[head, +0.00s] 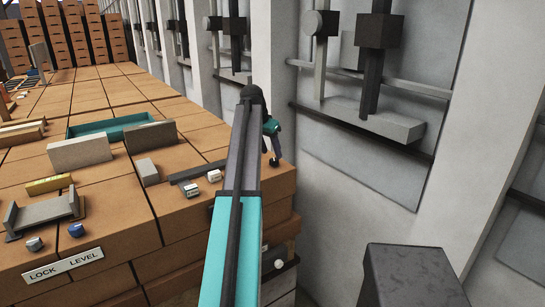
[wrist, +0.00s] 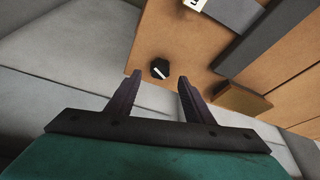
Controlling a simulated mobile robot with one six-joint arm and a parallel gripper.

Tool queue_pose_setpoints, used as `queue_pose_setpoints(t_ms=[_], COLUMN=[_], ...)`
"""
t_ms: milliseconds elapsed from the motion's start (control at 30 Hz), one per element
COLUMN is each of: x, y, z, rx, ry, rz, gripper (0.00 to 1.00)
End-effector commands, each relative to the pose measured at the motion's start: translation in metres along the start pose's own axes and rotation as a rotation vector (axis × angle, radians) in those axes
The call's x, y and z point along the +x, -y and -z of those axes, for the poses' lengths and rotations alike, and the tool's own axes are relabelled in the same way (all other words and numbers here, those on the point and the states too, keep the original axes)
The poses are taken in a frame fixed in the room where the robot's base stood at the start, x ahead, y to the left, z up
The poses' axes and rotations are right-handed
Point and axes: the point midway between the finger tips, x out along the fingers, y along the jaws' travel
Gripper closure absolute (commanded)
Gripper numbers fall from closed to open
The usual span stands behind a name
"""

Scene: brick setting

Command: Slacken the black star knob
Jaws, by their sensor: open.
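The black star knob (wrist: 160,69) shows in the wrist view as a small dark many-sided knob with a white line across its top. It sits on the orange-brown brick surface. In the head view the knob (head: 274,161) is small, near the right edge of the brick top. My gripper (wrist: 160,77) is open, its two dark fingers apart. In the wrist view the knob appears between and just beyond the fingertips, with no contact visible; the height gap cannot be told. In the head view my gripper (head: 268,146) is just above the knob, partly hidden by my arm.
A dark grey bar (head: 200,171) and white labelled blocks (head: 191,190) lie left of the knob. A teal tray (head: 121,126) and grey blocks (head: 80,151) stand further left. A grey wall (head: 350,165) rises at right.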

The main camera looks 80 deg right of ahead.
Motion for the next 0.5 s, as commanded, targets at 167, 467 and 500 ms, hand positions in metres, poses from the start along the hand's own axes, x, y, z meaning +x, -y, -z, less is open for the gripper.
queue_pose_setpoints(t_ms=[167,467,500], x=[0.021,0.038,0.039], y=[-0.001,-0.001,-0.001], z=[0.000,0.000,0.000], rx=[0.000,0.001,0.001], ry=[0.001,0.000,0.000], rz=[-0.001,0.000,0.000], gripper=[0.53,0.53,0.53])
